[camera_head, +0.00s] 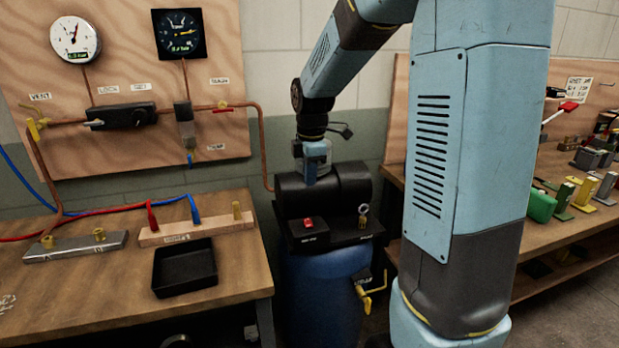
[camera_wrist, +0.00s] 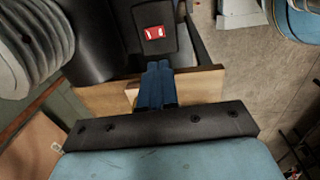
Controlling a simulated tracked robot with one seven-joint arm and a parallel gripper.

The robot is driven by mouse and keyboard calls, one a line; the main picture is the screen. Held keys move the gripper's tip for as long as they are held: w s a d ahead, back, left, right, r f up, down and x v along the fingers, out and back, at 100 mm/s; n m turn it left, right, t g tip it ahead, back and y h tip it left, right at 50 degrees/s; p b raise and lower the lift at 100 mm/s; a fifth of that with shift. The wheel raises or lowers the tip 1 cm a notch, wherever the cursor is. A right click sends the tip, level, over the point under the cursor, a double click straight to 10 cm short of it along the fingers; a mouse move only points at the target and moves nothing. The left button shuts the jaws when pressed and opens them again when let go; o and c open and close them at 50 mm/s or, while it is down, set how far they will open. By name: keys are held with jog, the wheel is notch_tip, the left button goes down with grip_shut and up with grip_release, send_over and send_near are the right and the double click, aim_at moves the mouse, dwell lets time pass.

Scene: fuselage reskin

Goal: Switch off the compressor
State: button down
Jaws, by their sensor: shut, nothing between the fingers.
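The compressor stands in the middle of the head view, with a black motor housing (camera_head: 352,186) on top of a blue tank (camera_head: 318,290). A red switch (camera_head: 308,222) sits on a small black box at its front. In the wrist view the red switch (camera_wrist: 154,33) shows near the top, beyond my fingertips. Which way the switch is set is too small to tell. My gripper (camera_head: 311,181) points down over the motor housing, apart from the switch in the picture. Its blue fingers (camera_wrist: 158,66) are together and empty. Whether they touch the housing, I cannot tell.
A yellow-handled valve (camera_head: 370,288) sticks out at the tank's right. A wooden bench (camera_head: 95,280) with a black tray (camera_head: 185,268) stands left. A panel with gauges (camera_head: 75,39) is behind it. Another bench (camera_head: 560,245) with small parts stands right.

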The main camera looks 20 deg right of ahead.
jog(key=s+r+m+t, duration=0.2)
jog(key=s+r+m, duration=0.3)
jog(key=s+m, duration=0.4)
jog(key=s+r+m+t, duration=0.2)
jog(key=s+r+m, duration=0.3)
jog(key=s, duration=1.1)
jog(key=shift+r+m+t, duration=0.15)
jog(key=shift+m+t, duration=0.15)
jog(key=shift+m, duration=1.6)
jog(key=shift+s, duration=0.1)
